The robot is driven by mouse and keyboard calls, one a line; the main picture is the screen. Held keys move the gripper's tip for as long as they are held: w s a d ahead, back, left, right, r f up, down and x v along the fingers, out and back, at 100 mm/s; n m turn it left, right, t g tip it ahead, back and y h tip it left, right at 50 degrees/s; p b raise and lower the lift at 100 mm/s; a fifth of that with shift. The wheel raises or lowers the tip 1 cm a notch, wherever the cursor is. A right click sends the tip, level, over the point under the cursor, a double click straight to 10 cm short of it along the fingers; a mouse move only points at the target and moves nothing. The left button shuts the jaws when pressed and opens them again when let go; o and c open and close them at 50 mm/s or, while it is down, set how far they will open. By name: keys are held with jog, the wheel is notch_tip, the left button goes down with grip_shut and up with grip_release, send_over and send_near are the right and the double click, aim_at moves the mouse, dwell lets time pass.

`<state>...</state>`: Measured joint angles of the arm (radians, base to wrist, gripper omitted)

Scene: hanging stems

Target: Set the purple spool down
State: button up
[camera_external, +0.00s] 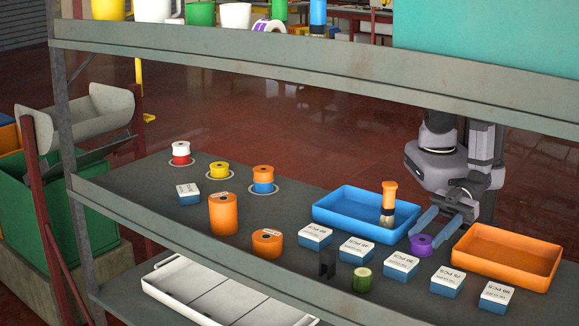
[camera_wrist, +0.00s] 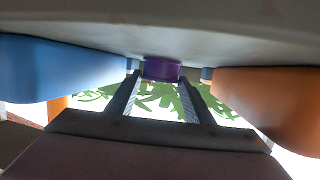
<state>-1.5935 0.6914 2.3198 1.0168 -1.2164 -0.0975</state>
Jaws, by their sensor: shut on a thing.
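The purple spool (camera_external: 421,244) is between the fingertips of my gripper (camera_external: 423,241), low over the grey shelf, between the blue tray and the orange tray. Whether its base touches the shelf I cannot tell. In the wrist view the purple spool (camera_wrist: 161,70) sits between the two fingertips of my gripper (camera_wrist: 165,72), close against the grey surface. My gripper is shut on it. Part of the spool is hidden by the fingers.
The blue tray (camera_external: 340,222) is left of my gripper, with an orange-topped bottle (camera_external: 388,200) by its right end. The orange tray (camera_external: 510,279) is right. Labelled boxes (camera_external: 402,265) line the shelf front. An upper shelf (camera_external: 300,76) crosses above.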

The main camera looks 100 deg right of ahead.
jog(key=o, duration=1.2)
jog(key=shift+s+d+f, duration=0.1)
jog(key=shift+d+f, duration=0.25)
jog(key=shift+f, duration=0.35)
jog(key=shift+c, duration=0.2)
jog(key=shift+a+r+p, duration=0.2)
jog(key=shift+r+p, duration=0.5)
jog(key=shift+r, duration=0.05)
jog(key=b+v, duration=0.1)
jog(key=v, duration=0.4)
jog(key=shift+b+v, duration=0.35)
jog(key=shift+v, duration=0.8)
jog(key=shift+a+r, duration=0.15)
jog(key=shift+r, duration=0.05)
